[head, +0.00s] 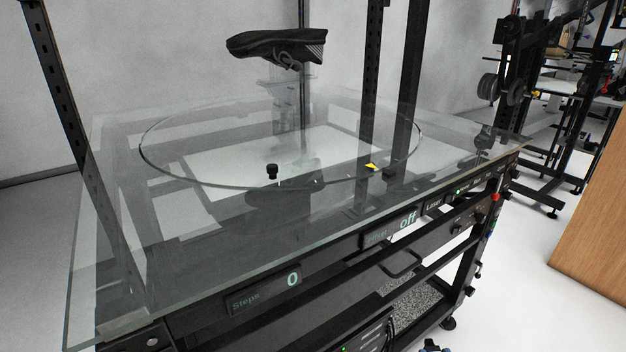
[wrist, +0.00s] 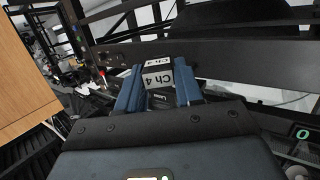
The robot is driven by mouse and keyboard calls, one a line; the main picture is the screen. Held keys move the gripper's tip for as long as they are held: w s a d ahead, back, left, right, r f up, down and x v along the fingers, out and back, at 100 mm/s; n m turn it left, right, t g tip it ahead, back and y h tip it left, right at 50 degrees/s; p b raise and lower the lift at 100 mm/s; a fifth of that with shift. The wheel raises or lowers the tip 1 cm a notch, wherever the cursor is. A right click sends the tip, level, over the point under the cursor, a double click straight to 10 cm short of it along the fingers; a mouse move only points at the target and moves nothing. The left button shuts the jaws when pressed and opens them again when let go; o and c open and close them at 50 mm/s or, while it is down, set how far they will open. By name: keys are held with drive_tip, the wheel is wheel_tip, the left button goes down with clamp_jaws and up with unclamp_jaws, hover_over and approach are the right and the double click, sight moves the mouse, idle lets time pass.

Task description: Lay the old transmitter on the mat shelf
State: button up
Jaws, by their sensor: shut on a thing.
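My gripper (wrist: 159,92) shows in the wrist view, with its two blue fingers shut on a small box with white labels reading "Ch 4", which looks like the transmitter (wrist: 158,75). The lower part of the box is dark and partly hidden between the fingers. In the head view a speckled grey surface, apparently the mat shelf (head: 412,297), lies low inside the black frame under the glass table. I cannot clearly make out the gripper or the transmitter in the head view; only a small dark and blue bit shows at its bottom edge.
The glass table top (head: 110,300) carries a round glass turntable, with a black shoe (head: 278,47) above it. Front panels read "Steps 0" (head: 264,291) and "off". A black handle (head: 402,265) sticks out above the shelf opening. A wooden panel (head: 596,235) stands at the right.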

wheel_tip(320, 180, up, 8)
drive_tip(key=s+p, duration=0.1)
drive_tip(key=p, duration=1.3)
drive_tip(key=shift+s+a+r+p, duration=0.15)
drive_tip(key=shift+s+a+p, duration=0.1)
drive_tip(key=shift+p, duration=0.05)
